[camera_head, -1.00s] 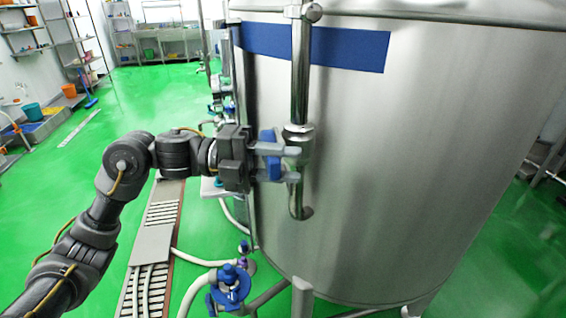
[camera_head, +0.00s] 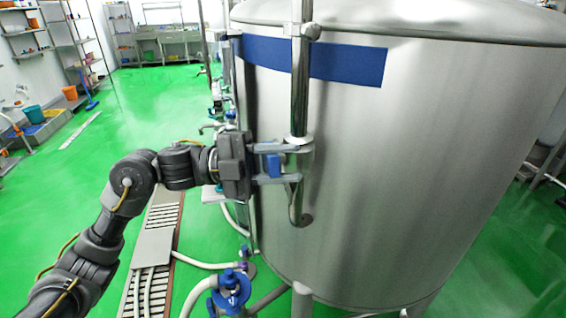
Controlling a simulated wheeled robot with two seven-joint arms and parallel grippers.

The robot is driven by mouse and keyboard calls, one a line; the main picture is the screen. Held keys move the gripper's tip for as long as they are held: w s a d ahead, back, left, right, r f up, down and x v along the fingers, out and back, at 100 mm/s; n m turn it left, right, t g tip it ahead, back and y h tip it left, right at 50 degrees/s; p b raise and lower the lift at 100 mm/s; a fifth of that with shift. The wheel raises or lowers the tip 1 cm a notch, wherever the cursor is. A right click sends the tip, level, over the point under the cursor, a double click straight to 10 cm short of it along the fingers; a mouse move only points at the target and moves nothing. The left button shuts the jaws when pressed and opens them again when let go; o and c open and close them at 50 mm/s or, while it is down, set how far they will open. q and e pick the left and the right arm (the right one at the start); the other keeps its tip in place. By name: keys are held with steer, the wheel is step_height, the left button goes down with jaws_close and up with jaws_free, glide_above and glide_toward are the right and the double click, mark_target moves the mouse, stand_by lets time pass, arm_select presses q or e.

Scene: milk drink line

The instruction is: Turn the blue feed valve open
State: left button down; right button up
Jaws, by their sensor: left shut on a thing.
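The blue feed valve (camera_head: 271,165) sits on a vertical steel pipe (camera_head: 300,95) at the front of the large steel tank. Its blue handle shows as a short block between the fingers. My left gripper (camera_head: 288,164) reaches in from the left, with one finger above and one below the handle, and is shut on it. The fingertips overlap the valve body on the pipe, so part of the valve is hidden. My right gripper is not in view.
The steel tank (camera_head: 420,150) with a blue band (camera_head: 350,64) fills the right side. Another blue valve (camera_head: 232,288) with white hoses is low down, beside a floor grate (camera_head: 163,215). Green floor (camera_head: 100,170) is open at left; shelves stand behind.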

arm_select(q)
steer(key=shift+w+a+r+n+h+p, duration=0.15)
steer(key=shift+r+n+p, duration=0.15)
steer(key=shift+n, duration=0.2)
steer(key=shift+w+d+r+n+h+p, duration=0.15)
steer(key=shift+r+n+p, duration=0.1)
steer(key=shift+n, duration=0.25)
steer(key=shift+a+r+n+t, duration=0.15)
steer(key=shift+n+t, duration=0.15)
steer(key=shift+n, duration=0.2)
steer(key=shift+p, duration=0.3)
steer(key=c, duration=1)
jaws_free()
steer(key=shift+o, duration=0.2)
steer(key=a+f+b, duration=0.2)
steer(key=a+b, duration=0.2)
steer(key=a, duration=0.6)
steer(key=shift+a+f, duration=0.25)
steer(key=shift+a, duration=0.05)
